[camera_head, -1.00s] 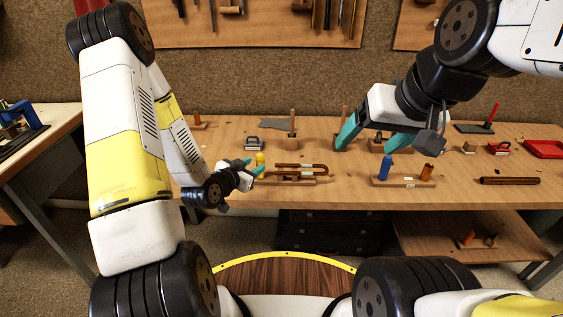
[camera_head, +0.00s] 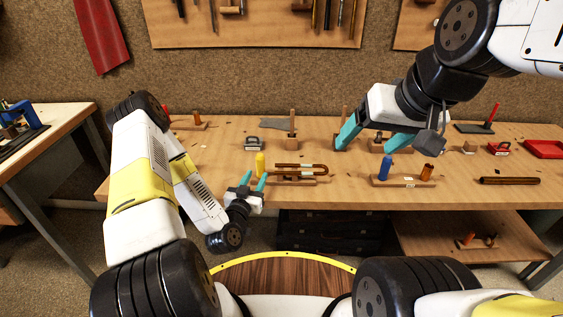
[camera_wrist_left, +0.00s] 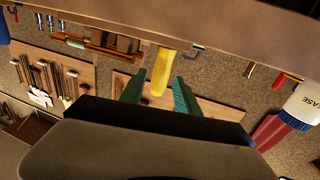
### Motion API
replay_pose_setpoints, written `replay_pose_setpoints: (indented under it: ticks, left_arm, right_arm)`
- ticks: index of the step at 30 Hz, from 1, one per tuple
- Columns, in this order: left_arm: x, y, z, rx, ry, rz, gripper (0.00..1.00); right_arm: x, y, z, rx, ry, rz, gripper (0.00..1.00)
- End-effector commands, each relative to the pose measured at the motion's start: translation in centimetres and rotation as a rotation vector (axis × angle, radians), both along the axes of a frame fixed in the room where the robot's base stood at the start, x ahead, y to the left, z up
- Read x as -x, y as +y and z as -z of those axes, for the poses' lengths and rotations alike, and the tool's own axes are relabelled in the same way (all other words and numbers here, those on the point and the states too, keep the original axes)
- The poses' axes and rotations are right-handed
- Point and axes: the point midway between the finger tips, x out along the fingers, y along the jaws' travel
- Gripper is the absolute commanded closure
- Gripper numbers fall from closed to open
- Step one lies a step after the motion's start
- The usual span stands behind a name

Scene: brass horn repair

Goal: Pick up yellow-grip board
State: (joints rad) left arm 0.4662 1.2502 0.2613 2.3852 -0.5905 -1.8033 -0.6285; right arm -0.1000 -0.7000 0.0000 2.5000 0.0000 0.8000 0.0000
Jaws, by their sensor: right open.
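The yellow grip (camera_head: 260,163) stands upright at the left end of a wooden board (camera_head: 292,182) near the table's front edge. A U-shaped brass-coloured tube (camera_head: 302,168) lies along the board. My left gripper (camera_head: 256,176) is open and empty at the front edge, pointing toward the grip. In the left wrist view, the yellow grip (camera_wrist_left: 160,72) appears between the two teal fingers (camera_wrist_left: 157,90), with gaps on both sides; I cannot tell whether it lies within their reach. My right gripper (camera_head: 372,138) is open above the table, farther back and to the right.
A board with a blue grip (camera_head: 385,167) and an orange grip (camera_head: 427,172) lies to the right. A dark rod (camera_head: 510,181) and a red tray (camera_head: 545,149) are farther right. A small clamp-like tool (camera_head: 255,143) stands behind. The table is clear between these things.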

Motion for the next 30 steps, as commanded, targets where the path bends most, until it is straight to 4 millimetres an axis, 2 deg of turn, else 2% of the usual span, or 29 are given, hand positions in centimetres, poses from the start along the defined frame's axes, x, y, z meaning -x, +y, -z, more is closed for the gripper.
replay_pose_setpoints:
  ticks: [8,16,25,26,30]
  left_arm:
    - [-2.4,-0.4,-0.1,-0.001,-0.001,0.0,0.62]
    - [-6.1,-1.0,-0.2,0.0,0.0,-0.001,0.62]
    - [-6.7,-1.2,-0.2,0.001,0.002,0.0,0.62]
    - [-6.7,-1.2,-0.2,0.001,0.002,0.0,0.64]
    - [-6.7,-1.2,-0.2,0.0,0.002,0.0,0.91]
  right_arm:
    - [0.0,0.0,0.0,0.0,0.0,0.0,0.21]
    - [0.0,0.0,0.0,0.0,0.0,0.0,0.21]
    - [0.0,0.0,0.0,0.0,0.0,0.0,0.21]
    - [0.0,0.0,0.0,0.0,0.0,0.0,0.21]
    - [0.0,0.0,0.0,0.0,0.0,0.0,0.21]
